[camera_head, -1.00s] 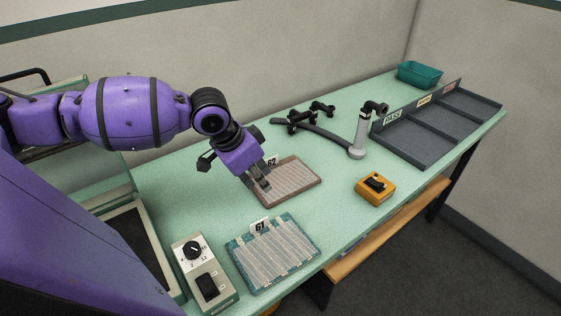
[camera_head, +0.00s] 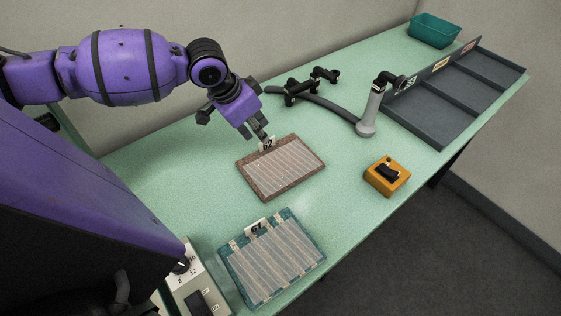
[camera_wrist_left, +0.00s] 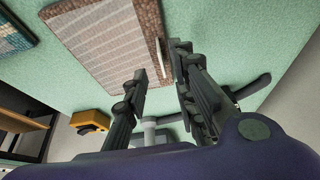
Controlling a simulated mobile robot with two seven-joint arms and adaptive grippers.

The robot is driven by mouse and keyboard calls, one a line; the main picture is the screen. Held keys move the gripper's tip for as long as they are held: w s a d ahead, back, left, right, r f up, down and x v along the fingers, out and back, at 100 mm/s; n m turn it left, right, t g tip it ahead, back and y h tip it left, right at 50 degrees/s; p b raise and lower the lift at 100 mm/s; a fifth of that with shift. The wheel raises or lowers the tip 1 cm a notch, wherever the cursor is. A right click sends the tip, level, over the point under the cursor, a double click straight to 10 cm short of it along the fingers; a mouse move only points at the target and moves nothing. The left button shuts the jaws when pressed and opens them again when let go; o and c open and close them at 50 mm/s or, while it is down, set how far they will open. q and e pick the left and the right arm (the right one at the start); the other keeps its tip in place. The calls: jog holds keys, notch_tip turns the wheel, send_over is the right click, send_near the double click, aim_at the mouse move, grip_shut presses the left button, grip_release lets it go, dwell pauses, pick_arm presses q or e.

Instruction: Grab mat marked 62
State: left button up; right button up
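The mat marked 62 (camera_head: 284,168) lies flat on the green table, brown-edged with pale stripes. Its white tag (camera_head: 267,145) stands up at its far-left edge. My left gripper (camera_head: 261,137) points down at this tag. In the left wrist view the fingers (camera_wrist_left: 160,62) are apart, with the thin white tag edge-on between their tips; I see no clear contact. The mat (camera_wrist_left: 105,40) fills the upper middle there. The mat marked 67 or 61 (camera_head: 272,258), teal-edged, lies nearer; its tag is hard to read. My right gripper is not in view.
An orange switch box (camera_head: 387,176) sits right of the mat. A grey post with a curved black arm (camera_head: 368,117) stands behind it. A dark divided tray (camera_head: 450,100) and a teal bin (camera_head: 434,31) are at the far right. A control box (camera_head: 192,290) is at the front left.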

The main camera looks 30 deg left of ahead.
aim_at(280, 160)
pick_arm(q)
jog(key=x, duration=0.4)
jog(key=shift+w, duration=0.2)
jog(key=shift+w+f, duration=0.1)
jog(key=shift+f, duration=0.15)
grip_shut()
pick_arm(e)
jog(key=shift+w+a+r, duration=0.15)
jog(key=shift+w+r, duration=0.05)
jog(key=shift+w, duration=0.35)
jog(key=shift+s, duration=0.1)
